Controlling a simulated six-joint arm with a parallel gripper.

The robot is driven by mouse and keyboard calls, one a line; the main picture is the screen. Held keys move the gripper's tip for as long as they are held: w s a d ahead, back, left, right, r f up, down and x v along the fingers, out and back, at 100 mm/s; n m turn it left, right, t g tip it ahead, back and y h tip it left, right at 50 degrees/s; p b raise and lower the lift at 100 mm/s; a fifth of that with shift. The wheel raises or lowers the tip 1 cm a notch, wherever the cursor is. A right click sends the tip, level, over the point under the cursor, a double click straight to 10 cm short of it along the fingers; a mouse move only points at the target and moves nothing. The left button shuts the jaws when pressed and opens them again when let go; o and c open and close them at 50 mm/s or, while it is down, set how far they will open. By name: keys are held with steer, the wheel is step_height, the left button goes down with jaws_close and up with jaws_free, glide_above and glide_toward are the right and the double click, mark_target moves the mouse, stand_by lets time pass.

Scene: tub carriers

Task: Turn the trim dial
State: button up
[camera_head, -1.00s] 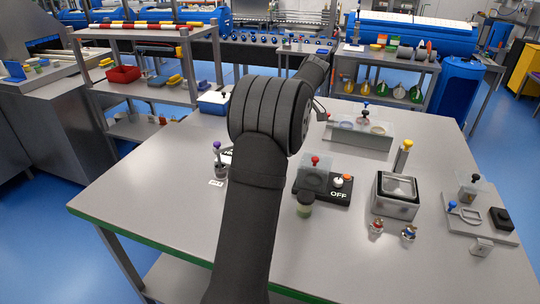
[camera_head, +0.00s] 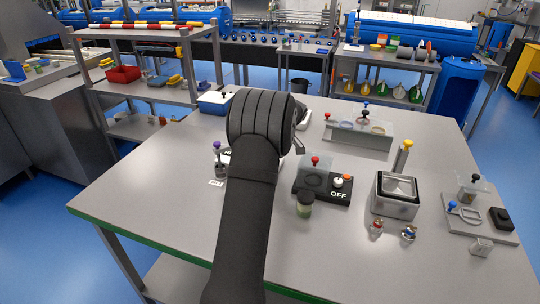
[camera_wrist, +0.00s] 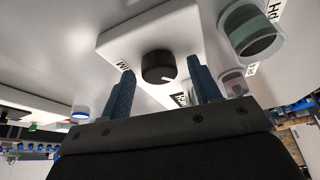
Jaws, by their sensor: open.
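A round black dial (camera_wrist: 158,67) with a small white mark sits on a white box (camera_wrist: 112,42) in the wrist view. Black lettering shows on the box, partly cut off by my fingers. My gripper (camera_wrist: 163,72) is open, its two blue fingers one on each side of the dial in the picture, with gaps showing. I cannot tell how far the fingertips reach along the dial. In the head view my own arm hides the dial and the fingers.
A clear jar with green contents (camera_wrist: 252,35) and a pinkish one (camera_wrist: 234,84) stand right of the box. In the head view, a black OFF panel (camera_head: 322,196), a small jar (camera_head: 305,204) and a metal tub (camera_head: 396,207) are right of my arm. The table's front left is clear.

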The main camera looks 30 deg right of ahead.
steer(key=c, duration=1)
steer(key=m+h, duration=0.1)
steer(key=m, duration=0.1)
steer(key=m+h, duration=0.1)
steer(key=m, duration=0.2)
steer(key=shift+a+r+t, duration=0.1)
steer(key=shift+a+t, duration=0.05)
steer(key=shift+t, duration=0.25)
steer(key=shift+a+m+h, duration=0.1)
steer(key=shift+m+h, duration=0.8)
steer(key=shift+m, duration=1.6)
steer(key=o, duration=1)
